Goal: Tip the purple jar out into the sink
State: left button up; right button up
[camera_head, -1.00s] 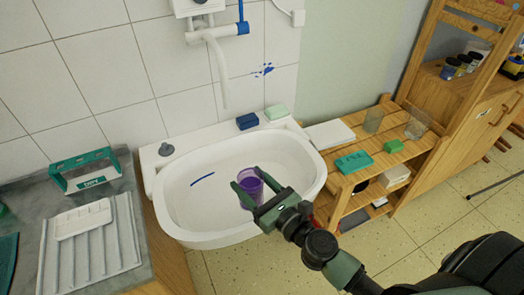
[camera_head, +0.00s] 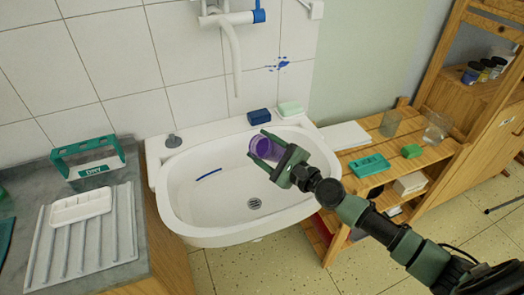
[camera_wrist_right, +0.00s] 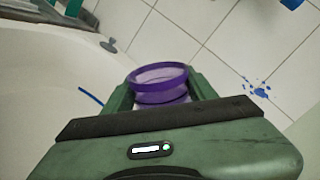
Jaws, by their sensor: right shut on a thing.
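The purple jar (camera_head: 262,146) is between the green fingers of my right gripper (camera_head: 267,147), which is shut on it. The jar is held over the right part of the white sink (camera_head: 183,205) and looks tilted. In the right wrist view the purple jar (camera_wrist_right: 160,82) shows its round rim between the fingers; I cannot tell what is inside it. The sink's drain (camera_head: 254,203) is uncovered below and left of the gripper. My left gripper is not in view.
A blue sponge (camera_head: 259,116) and a pale green soap (camera_head: 290,109) lie on the sink's back ledge. The faucet spout (camera_head: 236,65) hangs above. A wooden shelf (camera_head: 440,151) with glasses stands at the right.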

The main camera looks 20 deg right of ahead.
aim_at(258, 156)
jog(key=n, duration=0.1)
jog(key=f+n, duration=0.1)
jog(key=n, duration=0.2)
jog(key=shift+s+a+f+b, duration=0.1)
jog(key=shift+a+f+b, duration=0.1)
jog(key=shift+f+b, duration=0.2)
jog(key=n, duration=0.1)
jog(key=f+n, duration=0.1)
jog(key=n, duration=0.1)
jog(key=shift+s+a+f, duration=0.2)
jog(key=shift+a+f, duration=0.1)
jog(key=shift+a, duration=0.1)
jog(key=shift+a+r+n+p, duration=0.1)
jog(key=shift+r+n+p, duration=0.25)
jog(key=shift+n, duration=0.35)
jog(key=shift+s+a+n+p, duration=0.1)
jog(key=shift+a+n+p, duration=0.2)
jog(key=shift+n, duration=0.35)
jog(key=shift+s+a+n+p, duration=0.1)
jog(key=shift+n+p, duration=0.3)
jog(key=shift+n, duration=0.25)
